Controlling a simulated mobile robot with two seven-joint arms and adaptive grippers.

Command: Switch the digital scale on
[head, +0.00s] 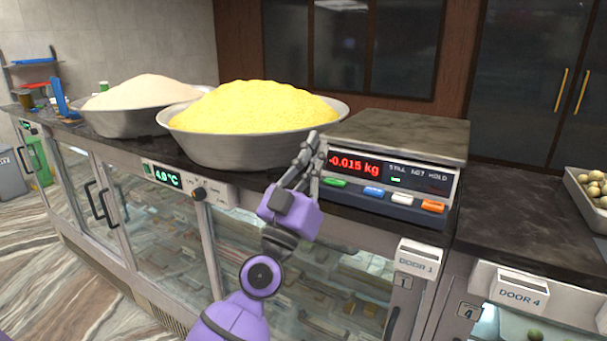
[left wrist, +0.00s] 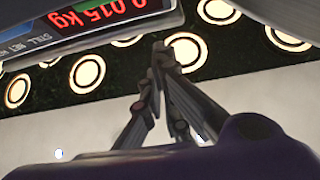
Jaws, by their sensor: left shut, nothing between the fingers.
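The digital scale (head: 395,150) stands on the dark counter, with a flat grey platform on top. Its display (head: 355,165) is lit and reads -0.015 kg in red. Below the display is a row of green (head: 336,183), blue (head: 373,191), white (head: 402,199) and orange (head: 433,207) buttons. My left gripper (head: 311,148) is shut and empty, its fingertips just left of the display in the head view. The left wrist view shows its fingers (left wrist: 160,50) together, near part of the scale's lit face (left wrist: 100,22). Contact cannot be told. My right gripper is not in view.
A metal bowl of yellow food (head: 255,108) stands left of the scale, close to my left fingers. A bowl of pale food (head: 140,92) is farther left. A tray of round sweets (head: 592,187) sits at the right edge. The counter between scale and tray is clear.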

